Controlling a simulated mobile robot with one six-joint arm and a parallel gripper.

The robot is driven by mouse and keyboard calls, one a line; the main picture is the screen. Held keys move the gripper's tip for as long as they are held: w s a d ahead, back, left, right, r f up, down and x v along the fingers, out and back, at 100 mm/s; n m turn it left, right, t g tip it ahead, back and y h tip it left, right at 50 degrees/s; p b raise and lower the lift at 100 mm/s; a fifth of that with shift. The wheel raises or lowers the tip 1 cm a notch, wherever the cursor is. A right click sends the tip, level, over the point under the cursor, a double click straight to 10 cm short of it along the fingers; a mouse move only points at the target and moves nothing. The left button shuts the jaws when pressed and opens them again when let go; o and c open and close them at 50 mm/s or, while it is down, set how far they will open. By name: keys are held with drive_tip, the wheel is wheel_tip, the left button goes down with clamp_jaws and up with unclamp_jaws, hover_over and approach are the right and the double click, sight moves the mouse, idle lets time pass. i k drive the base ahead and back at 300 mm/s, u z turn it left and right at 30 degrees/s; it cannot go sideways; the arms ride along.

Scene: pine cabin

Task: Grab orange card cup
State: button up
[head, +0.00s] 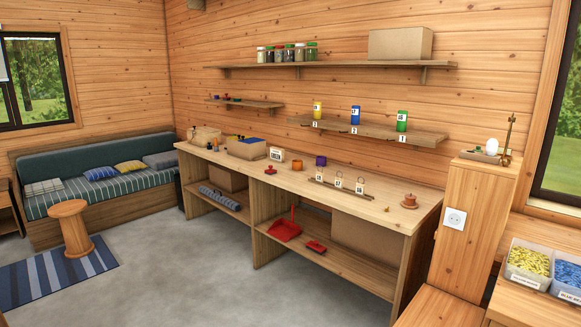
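A small orange cup (321,161) stands on the long wooden workbench (375,212), toward the back edge near its middle. It is small in the picture, and I cannot tell whether it holds any cards. My gripper is not in view.
A red object (270,170) and a small white-faced box (277,154) are left of the cup. A rail with several white tags (338,180) is in front. Shelves (380,132) hang above. The grey floor (190,275) before the bench is clear.

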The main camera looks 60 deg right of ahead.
sight(297, 165)
drive_tip(key=z, duration=0.1)
drive_tip(key=i, duration=1.55)
drive_tip(key=z, duration=0.5)
drive_tip(key=i, duration=0.75)
drive_tip(key=z, duration=0.6)
drive_tip(key=i, duration=0.85)
drive_tip(key=z, duration=0.5)
drive_tip(key=i, duration=0.7)
drive_tip(key=z, duration=0.25)
